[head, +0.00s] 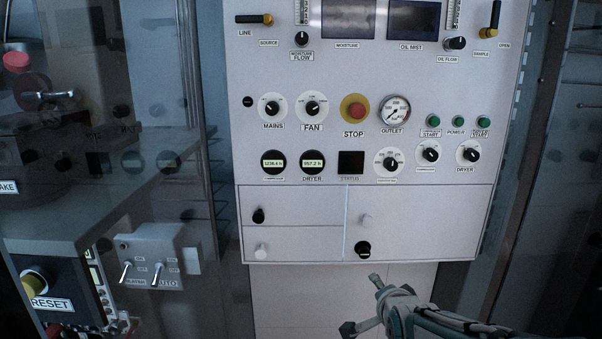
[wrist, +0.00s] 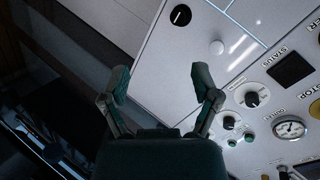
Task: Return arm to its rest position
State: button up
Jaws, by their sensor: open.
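My gripper (head: 362,304) is at the bottom of the head view, right of centre, just below the lower edge of the white control panel (head: 340,229). In the wrist view my gripper (wrist: 158,85) shows two fingers spread wide with nothing between them. The panel's lower part with a black knob (wrist: 180,15) and a white knob (wrist: 217,47) lies beyond the fingertips. My arm reaches in from the bottom right of the head view. I see no contact between the gripper and the panel.
A red stop button (head: 355,109), a gauge (head: 395,111) and several dials sit on the panel. At the left are a switch box (head: 159,256) with two levers and a RESET button (head: 36,282). Below the panel is a plain pale surface (head: 300,295).

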jog(key=s+a+r+n+g, duration=0.1)
jog(key=s+n+g, duration=0.6)
jog(key=s, duration=1.6)
jog(key=n, duration=0.5)
jog(key=shift+s+a+r, duration=0.15)
jog(key=shift+s, duration=0.1)
jog(key=shift+s+r, duration=0.1)
jog(key=shift+s, duration=0.15)
